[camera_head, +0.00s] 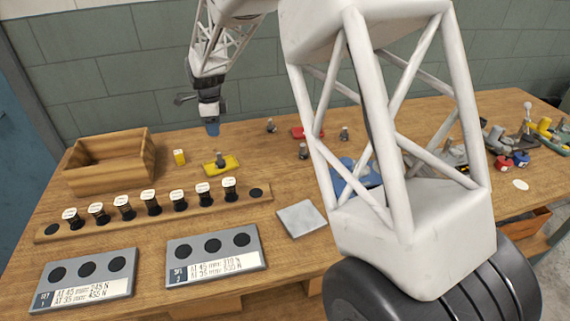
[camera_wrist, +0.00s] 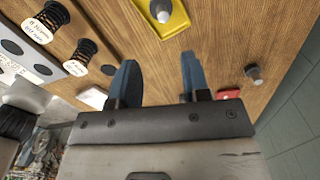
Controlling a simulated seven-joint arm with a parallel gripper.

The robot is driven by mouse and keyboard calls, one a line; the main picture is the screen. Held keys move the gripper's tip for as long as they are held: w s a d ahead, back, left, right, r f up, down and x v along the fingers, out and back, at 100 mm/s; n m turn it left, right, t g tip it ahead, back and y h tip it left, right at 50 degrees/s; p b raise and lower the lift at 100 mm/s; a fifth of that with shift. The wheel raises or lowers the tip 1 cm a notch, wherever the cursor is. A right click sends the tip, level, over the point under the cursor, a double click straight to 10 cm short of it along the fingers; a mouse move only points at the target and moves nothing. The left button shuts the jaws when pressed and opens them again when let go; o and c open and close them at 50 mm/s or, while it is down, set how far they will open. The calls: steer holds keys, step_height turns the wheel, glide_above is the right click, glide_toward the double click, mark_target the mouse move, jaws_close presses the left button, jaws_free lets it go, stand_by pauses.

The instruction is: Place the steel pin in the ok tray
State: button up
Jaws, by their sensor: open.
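My gripper (camera_head: 212,128) hangs above the table's back left, with blue fingers. The wrist view shows its two fingers (camera_wrist: 160,76) apart, with nothing between them but bare wood beyond. A grey pin-like piece with a pale tip (camera_wrist: 161,11) stands on a yellow plate (camera_wrist: 178,22); in the head view the piece (camera_head: 220,159) and plate (camera_head: 233,163) are just right of and below my gripper. Other small grey upright pieces (camera_head: 303,151) stand further right. I cannot tell which one is the steel pin. No tray is readably marked ok; a wooden open box (camera_head: 105,177) stands at left.
A wooden rack (camera_head: 155,213) holds several labelled springs. Two grey set plates (camera_head: 215,266) with dark round spots lie in front. My arm covers part of the blue item (camera_head: 343,174).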

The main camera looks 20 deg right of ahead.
steer(key=s+d+r+n, duration=0.3)
steer(key=s+d+r, duration=0.1)
steer(key=s, duration=0.4)
steer(key=s+d+r+n+t, duration=0.1)
steer(key=s+d+r+n, duration=0.25)
steer(key=s, duration=0.35)
steer(key=s+d+r+n, duration=0.3)
steer(key=s+d+r, duration=0.15)
steer(key=s, duration=0.35)
steer(key=s+d+n, duration=0.2)
steer(key=s+n, duration=0.1)
steer(key=s, duration=0.5)
steer(key=s+d+f+n+t, duration=0.1)
steer(key=s+d+n, duration=0.1)
steer(key=s, duration=0.7)
steer(key=s+d+n, duration=0.2)
steer(key=s+n, duration=0.3)
steer(key=s, duration=0.4)
steer(key=shift+f+t, duration=0.2)
steer(key=shift+t, duration=0.1)
